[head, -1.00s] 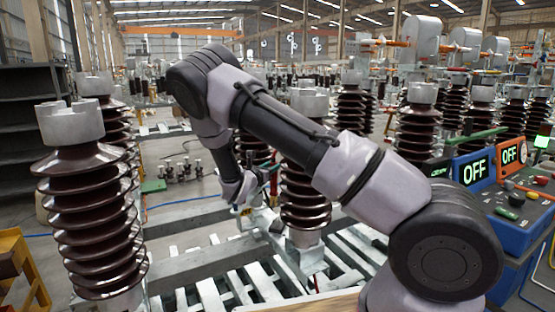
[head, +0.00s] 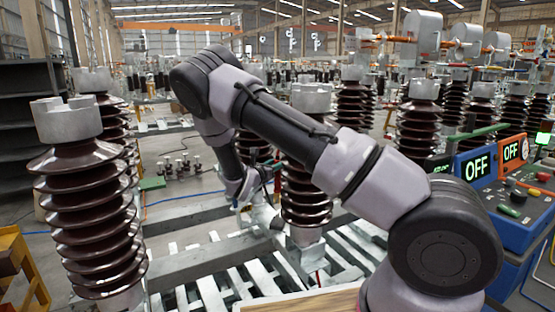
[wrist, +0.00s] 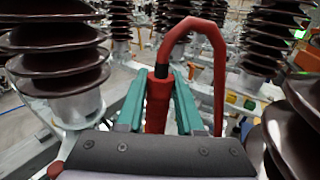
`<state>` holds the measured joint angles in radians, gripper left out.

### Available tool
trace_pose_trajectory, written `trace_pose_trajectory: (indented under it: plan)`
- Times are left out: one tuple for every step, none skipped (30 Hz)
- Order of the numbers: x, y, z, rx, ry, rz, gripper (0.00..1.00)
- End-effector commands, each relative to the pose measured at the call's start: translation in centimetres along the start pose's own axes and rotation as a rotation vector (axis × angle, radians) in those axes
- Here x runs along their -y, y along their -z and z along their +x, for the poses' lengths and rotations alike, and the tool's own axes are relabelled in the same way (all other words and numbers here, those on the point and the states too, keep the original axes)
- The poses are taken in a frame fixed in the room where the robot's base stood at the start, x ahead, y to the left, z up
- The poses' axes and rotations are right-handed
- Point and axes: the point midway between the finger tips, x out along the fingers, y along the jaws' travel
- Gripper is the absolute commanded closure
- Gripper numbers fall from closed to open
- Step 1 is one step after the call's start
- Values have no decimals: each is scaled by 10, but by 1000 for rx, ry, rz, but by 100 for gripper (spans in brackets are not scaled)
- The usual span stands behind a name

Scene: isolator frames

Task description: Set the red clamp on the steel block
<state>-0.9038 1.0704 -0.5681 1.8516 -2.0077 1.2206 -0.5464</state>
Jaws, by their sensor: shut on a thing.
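In the wrist view the red clamp (wrist: 158,103) is between the two teal fingers of my gripper (wrist: 160,76). The fingers are shut on its thick red body, and its curved red bar arches up and down to the right. In the head view my wrist is left of the middle insulator, close to it, and the clamp cannot be made out there. I cannot pick out the steel block for certain in either view.
A ribbed brown insulator (head: 306,190) stands beside my wrist, and another (head: 90,215) stands at the left. Insulators also flank my gripper in the wrist view, at left (wrist: 62,60) and right (wrist: 296,125). A grey slatted frame (head: 205,250) lies below. A blue control box (head: 520,200) is at right.

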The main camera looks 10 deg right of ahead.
Motion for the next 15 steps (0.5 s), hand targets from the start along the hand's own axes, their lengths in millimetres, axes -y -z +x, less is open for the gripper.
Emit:
trace_pose_trajectory:
  plan:
    - [0, 4, 1, 2, 1, 0, 100]
    - [0, 7, 1, 2, 1, 0, 100]
    - [0, 10, 1, 2, 1, 1, 100]
    - [0, 13, 1, 2, 1, 1, 100]
    - [0, 15, 1, 2, 1, 1, 100]
    - [0, 18, 1, 2, 1, 2, 100]
    - [0, 20, 1, 2, 1, 2, 100]
    - [0, 22, 1, 2, 1, 2, 100]
    - [0, 24, 1, 3, 1, 2, 100]
    - [0, 26, 1, 3, 1, 2, 100]
    - [0, 28, 1, 3, 1, 2, 100]
    - [0, 29, 1, 3, 1, 2, 100]
    - [0, 30, 1, 2, 1, 2, 100]
    - [0, 31, 1, 2, 1, 2, 100]
    - [0, 32, 1, 2, 1, 2, 100]
